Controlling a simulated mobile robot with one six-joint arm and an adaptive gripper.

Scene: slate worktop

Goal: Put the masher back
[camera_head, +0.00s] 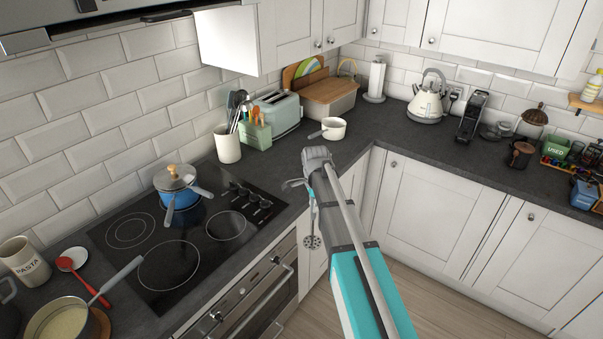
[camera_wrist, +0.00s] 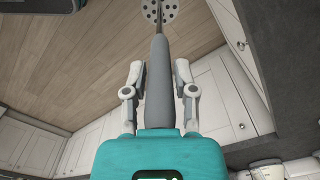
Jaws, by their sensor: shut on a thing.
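My gripper (camera_head: 308,192) is shut on the masher, which hangs head down in front of the counter's edge. The masher's round perforated head (camera_head: 312,242) shows below my gripper in the head view. In the wrist view, the masher's grey handle (camera_wrist: 158,85) lies between the two fingers of my gripper (camera_wrist: 158,70), with the perforated head at the top edge. A white utensil crock (camera_head: 228,150) with several utensils stands on the counter behind the hob, left of and beyond my gripper.
A blue pot (camera_head: 183,199) with a lid stands on the black hob (camera_head: 215,236). A green box (camera_head: 256,135), a toaster (camera_head: 279,112) and a white saucepan (camera_head: 334,128) are near the crock.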

